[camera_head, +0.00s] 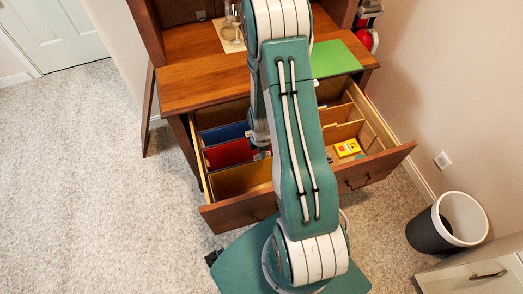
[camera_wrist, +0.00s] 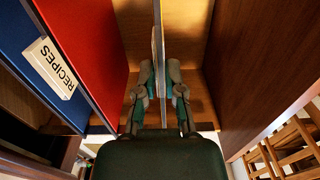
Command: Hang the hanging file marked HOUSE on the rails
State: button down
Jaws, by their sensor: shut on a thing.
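In the wrist view my gripper (camera_wrist: 159,78) is shut on a thin upright yellow hanging file (camera_wrist: 158,25), seen almost edge-on. A pale tab stands at its edge, but I cannot read it, so the name HOUSE is not visible. In the head view the yellow file (camera_head: 238,180) is in the open drawer, in front of the red file (camera_head: 228,153). My gripper (camera_head: 262,153) is partly hidden by my arm. The rails cannot be made out clearly; I cannot tell whether the file's hooks rest on them.
A blue file (camera_wrist: 22,50) marked RECIPES hangs beyond the red one. The open wooden drawer (camera_head: 225,212) has wooden dividers and a small yellow box (camera_head: 347,147) on the right. A green sheet (camera_head: 336,58) lies on the hutch top. A bin (camera_head: 447,222) stands right.

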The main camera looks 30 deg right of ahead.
jog(key=c, duration=0.7)
grip_release()
jog(key=o, duration=0.3)
jog(key=shift+o, duration=0.2)
jog(key=shift+r, duration=2.5)
jog(key=shift+w, duration=0.1)
